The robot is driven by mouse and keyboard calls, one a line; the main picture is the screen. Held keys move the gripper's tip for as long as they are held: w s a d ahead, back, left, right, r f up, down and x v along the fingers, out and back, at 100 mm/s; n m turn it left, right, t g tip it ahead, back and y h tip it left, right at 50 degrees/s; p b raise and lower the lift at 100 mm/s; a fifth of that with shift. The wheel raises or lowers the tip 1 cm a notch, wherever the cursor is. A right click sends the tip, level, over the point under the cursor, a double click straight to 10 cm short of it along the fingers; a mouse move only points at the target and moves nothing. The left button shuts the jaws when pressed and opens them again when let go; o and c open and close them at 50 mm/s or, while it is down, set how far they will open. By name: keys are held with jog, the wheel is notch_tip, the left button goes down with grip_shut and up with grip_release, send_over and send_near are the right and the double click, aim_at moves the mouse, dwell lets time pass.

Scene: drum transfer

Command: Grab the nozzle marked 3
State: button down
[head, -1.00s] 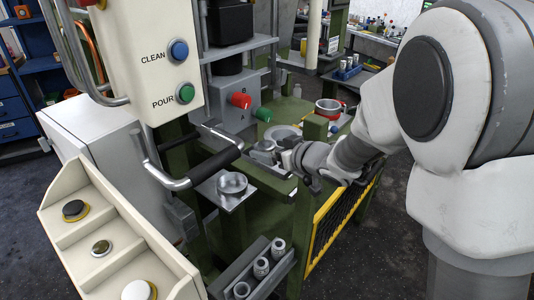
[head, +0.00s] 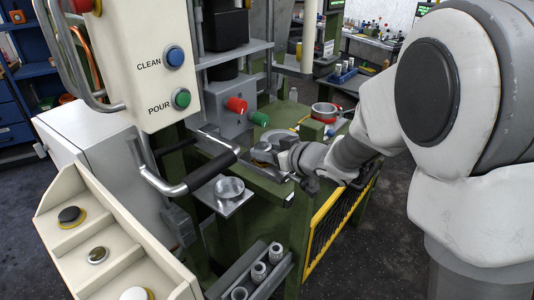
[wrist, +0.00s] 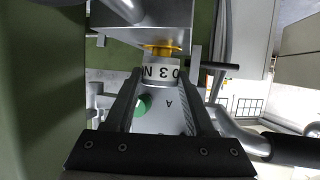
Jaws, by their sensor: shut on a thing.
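The nozzle marked 3 (wrist: 160,73) is a pale metal cylinder with a gold collar (wrist: 161,49). Its label, "NO 3", appears upside down in the wrist view. My gripper (wrist: 160,82) is shut on the nozzle, with one dark finger on each side. In the head view my gripper (head: 281,156) is beside the green stand, at a small round metal piece (head: 262,150) that seems to be the held nozzle. The fingers and the arm partly hide the spot there. I cannot tell whether the nozzle touches the metal part beyond it.
Several metal cylinders (head: 259,271) stand in a rack low at the front. A round metal piece (head: 229,187) sits on a small plate. A black-gripped handle (head: 209,171) juts close by. Red (head: 236,105) and green (head: 259,119) knobs are behind. A red-banded pot (head: 324,112) stands farther back.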

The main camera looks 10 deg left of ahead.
notch_tip(320, 180, up, 17)
jog(key=p, duration=0.6)
jog(key=shift+p, duration=0.3)
